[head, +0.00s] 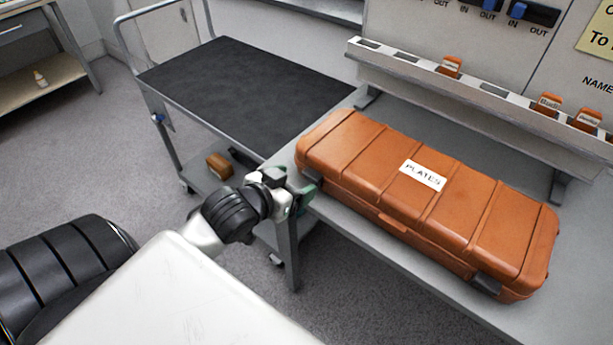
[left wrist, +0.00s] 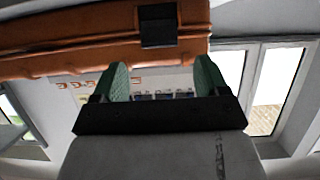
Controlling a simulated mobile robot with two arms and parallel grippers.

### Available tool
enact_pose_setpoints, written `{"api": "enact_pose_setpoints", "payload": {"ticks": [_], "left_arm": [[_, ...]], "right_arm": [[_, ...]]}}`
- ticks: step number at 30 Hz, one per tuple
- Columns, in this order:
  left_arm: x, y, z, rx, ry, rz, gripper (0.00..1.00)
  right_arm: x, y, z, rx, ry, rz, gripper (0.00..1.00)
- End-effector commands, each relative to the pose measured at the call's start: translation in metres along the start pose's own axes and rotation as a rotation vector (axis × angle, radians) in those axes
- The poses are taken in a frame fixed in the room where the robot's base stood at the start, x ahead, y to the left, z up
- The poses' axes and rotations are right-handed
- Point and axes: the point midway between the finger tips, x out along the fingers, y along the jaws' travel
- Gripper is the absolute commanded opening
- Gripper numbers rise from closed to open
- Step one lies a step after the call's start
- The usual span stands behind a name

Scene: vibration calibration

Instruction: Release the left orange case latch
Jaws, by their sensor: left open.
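The closed orange case (head: 400,190), labelled PLATES, lies flat on the grey bench. My left gripper (head: 304,192) is at the case's left front corner, at the bench edge. In the left wrist view, its two green fingers (left wrist: 161,78) are apart with nothing between them. The left latch, a dark block (left wrist: 158,25), shows there on the orange case (left wrist: 60,45), just beyond the fingertips and roughly between them. The dark right latch (head: 486,284) is on the case's front. My right gripper is not seen.
A cart with a black top (head: 240,90) stands left of the bench, with a brown object (head: 219,165) on its lower shelf. A slotted rack (head: 480,95) with several orange tags runs behind the case. Bare bench (head: 395,262) lies in front of the case.

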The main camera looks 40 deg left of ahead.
Motion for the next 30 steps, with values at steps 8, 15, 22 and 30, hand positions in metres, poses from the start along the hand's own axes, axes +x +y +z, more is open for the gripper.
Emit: {"api": "enact_pose_setpoints", "payload": {"ticks": [8,15,22,30], "left_arm": [[0.039,0.0,0.0,-0.001,0.001,0.0,0.74],[0.045,0.0,0.0,0.0,0.0,0.0,0.74],[0.045,0.0,0.0,-0.001,0.0,0.0,0.61],[0.045,0.0,0.0,-0.001,0.0,0.0,0.25]], "right_arm": [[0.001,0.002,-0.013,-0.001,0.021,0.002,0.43],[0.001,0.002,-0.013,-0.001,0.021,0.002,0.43],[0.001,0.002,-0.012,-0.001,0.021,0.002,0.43],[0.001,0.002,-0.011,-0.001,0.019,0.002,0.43]]}}
